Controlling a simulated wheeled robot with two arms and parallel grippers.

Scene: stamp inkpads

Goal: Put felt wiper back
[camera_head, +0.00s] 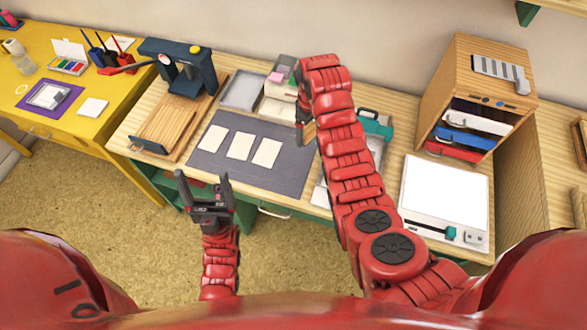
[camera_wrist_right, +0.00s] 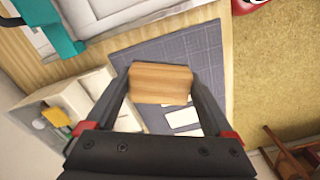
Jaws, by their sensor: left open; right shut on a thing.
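The felt wiper shows as a light wooden block (camera_wrist_right: 160,83) in the right wrist view; I see no felt on the side facing the camera. My right gripper (camera_wrist_right: 160,92) is shut on it, one finger on each side. It holds the block above the grey mat (camera_wrist_right: 205,62). In the head view the right gripper (camera_head: 303,122) is by the mat's right edge, largely hidden by my own arm. My left gripper (camera_head: 210,196) is open and empty in front of the table's edge, apart from everything.
Three white cards (camera_head: 240,146) lie on the mat. Behind it are a grey tray (camera_head: 242,90) and a pale organizer (camera_head: 277,108) with pink and green items. A wooden drawer cabinet (camera_head: 460,85) and a white pad (camera_head: 445,190) stand right. A stamp press (camera_head: 180,65) stands left.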

